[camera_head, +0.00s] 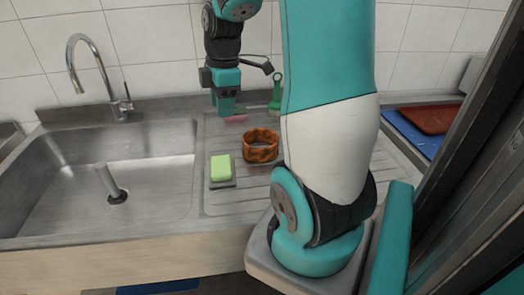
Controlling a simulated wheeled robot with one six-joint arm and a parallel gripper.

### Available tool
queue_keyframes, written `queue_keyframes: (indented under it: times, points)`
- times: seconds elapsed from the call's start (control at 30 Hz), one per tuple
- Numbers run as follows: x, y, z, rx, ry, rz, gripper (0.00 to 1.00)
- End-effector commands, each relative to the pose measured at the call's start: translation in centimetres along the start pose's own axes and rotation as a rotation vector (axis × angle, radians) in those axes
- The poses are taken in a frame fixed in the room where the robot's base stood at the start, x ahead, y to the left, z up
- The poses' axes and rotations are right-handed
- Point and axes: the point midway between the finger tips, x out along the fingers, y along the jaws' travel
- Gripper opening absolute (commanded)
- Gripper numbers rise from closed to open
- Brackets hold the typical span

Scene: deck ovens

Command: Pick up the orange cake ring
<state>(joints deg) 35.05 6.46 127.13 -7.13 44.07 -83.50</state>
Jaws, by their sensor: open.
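The orange cake ring (260,155) sits on the ribbed steel drainboard, right of the sink basin. It is a short open band with a mottled orange surface. My gripper (228,116) hangs from the dark and teal wrist above the back of the drainboard, behind the ring and a little to its left. The gripper is open, apart from the ring, and its fingertips are small and hard to make out.
A green sponge (221,167) on a dark base lies left of the ring. A green-handled tool (275,95) stands behind it. The sink basin (110,175) with a faucet (100,70) is at left. Blue and red boards (432,118) lie at right. My arm hides part of the drainboard.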

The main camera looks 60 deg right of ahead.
Motion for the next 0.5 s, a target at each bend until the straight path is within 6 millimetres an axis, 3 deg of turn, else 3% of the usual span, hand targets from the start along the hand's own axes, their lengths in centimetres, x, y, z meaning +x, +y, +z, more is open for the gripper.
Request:
queue_keyframes:
  times: [0.03,0.1,0.2,0.3,0.5]
  points:
    - [1.1,1.1,3.6,-0.007,-0.023,-0.005,0.4]
    - [1.7,1.9,7.6,-0.046,-0.05,-0.014,0.4]
    - [2.3,2.2,11.7,-0.088,-0.074,-0.029,0.4]
    - [2.8,2.2,13.8,-0.114,-0.085,-0.039,0.4]
    - [5.8,2.0,14.6,-0.128,-0.086,-0.048,0.4]
